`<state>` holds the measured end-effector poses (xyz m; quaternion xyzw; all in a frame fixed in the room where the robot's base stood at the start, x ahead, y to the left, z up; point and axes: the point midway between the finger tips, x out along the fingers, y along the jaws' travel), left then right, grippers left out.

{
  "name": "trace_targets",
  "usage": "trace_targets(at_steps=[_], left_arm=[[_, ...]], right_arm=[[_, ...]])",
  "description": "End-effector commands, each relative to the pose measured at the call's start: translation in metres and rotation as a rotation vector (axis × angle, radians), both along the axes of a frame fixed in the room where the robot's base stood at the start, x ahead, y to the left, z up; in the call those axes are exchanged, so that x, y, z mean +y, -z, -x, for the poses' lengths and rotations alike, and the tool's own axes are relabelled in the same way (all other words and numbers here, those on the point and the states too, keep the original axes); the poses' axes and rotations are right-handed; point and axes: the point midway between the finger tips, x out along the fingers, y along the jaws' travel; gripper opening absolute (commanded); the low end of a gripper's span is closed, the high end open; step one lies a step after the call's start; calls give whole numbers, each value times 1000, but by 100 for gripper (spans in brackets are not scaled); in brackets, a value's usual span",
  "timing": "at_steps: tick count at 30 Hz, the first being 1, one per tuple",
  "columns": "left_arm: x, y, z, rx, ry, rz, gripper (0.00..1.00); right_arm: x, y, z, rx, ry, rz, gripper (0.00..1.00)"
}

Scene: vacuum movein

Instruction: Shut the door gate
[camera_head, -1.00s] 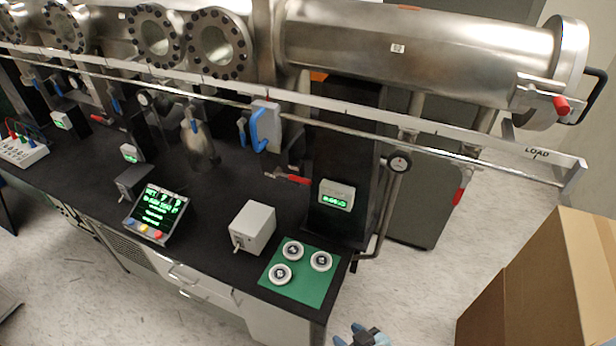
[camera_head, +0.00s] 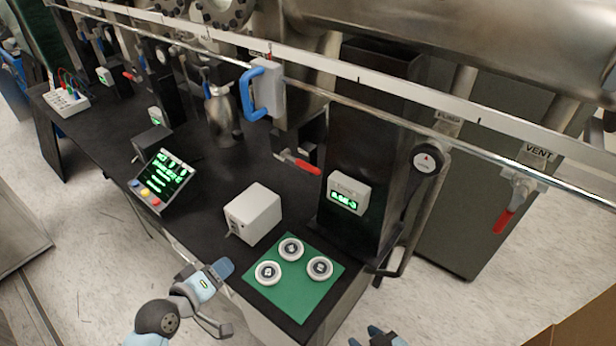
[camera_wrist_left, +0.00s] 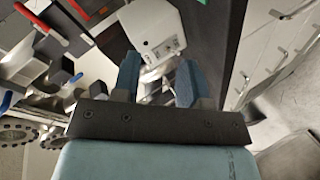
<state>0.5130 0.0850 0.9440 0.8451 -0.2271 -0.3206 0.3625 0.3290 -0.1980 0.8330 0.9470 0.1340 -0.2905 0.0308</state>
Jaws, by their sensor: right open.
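I cannot tell for certain which part is the door gate. A grey block with a blue handle (camera_head: 250,94) sits on the long metal rail, above the bench. A red-handled lever (camera_head: 510,215) hangs under the "VENT" label at the right. My left gripper (camera_head: 218,272) is in front of the bench, left of the green mat. In the left wrist view its blue fingers (camera_wrist_left: 157,65) are apart with nothing held; a white box (camera_wrist_left: 150,28) lies beyond them. My right gripper (camera_head: 380,338) is open at the bottom edge, mostly cut off.
The black bench carries a white box (camera_head: 253,212), a green mat (camera_head: 296,300) with three round white pucks, and a screen panel (camera_head: 162,182). A black column (camera_head: 362,140) with a gauge stands behind. The rail (camera_head: 400,90) crosses above the bench.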

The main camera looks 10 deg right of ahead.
Motion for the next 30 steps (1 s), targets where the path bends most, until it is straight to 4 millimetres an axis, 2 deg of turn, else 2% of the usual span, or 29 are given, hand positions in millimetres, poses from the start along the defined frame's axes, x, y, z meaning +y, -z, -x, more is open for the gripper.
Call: trace_targets(at_steps=[1, 3, 6, 12, 15, 18, 23, 30], left_arm=[[-15, -13, -23, 27, 32, 82, 40], [-35, -40, -46, 96, 85, 199, 40], [-60, -79, -69, 201, 167, 333, 40], [-91, -142, -88, 378, 304, 474, 40], [-98, -159, -90, 433, 344, 502, 40], [-103, -168, -91, 461, 361, 515, 40], [-119, -168, -95, 469, 366, 520, 40], [-166, -159, -108, 467, 364, 519, 40]], right_arm=[[2, 12, -1, -4, -1, -5, 44], [5, 18, -1, -6, -1, -11, 44], [9, 29, -1, -5, -2, -19, 44], [9, 46, 0, 2, 0, -21, 44], [8, 50, -1, 3, 1, -19, 44], [6, 50, -1, 3, 3, -16, 44], [5, 48, -1, 2, 4, -14, 44], [4, 44, -2, -3, 2, -12, 44]])
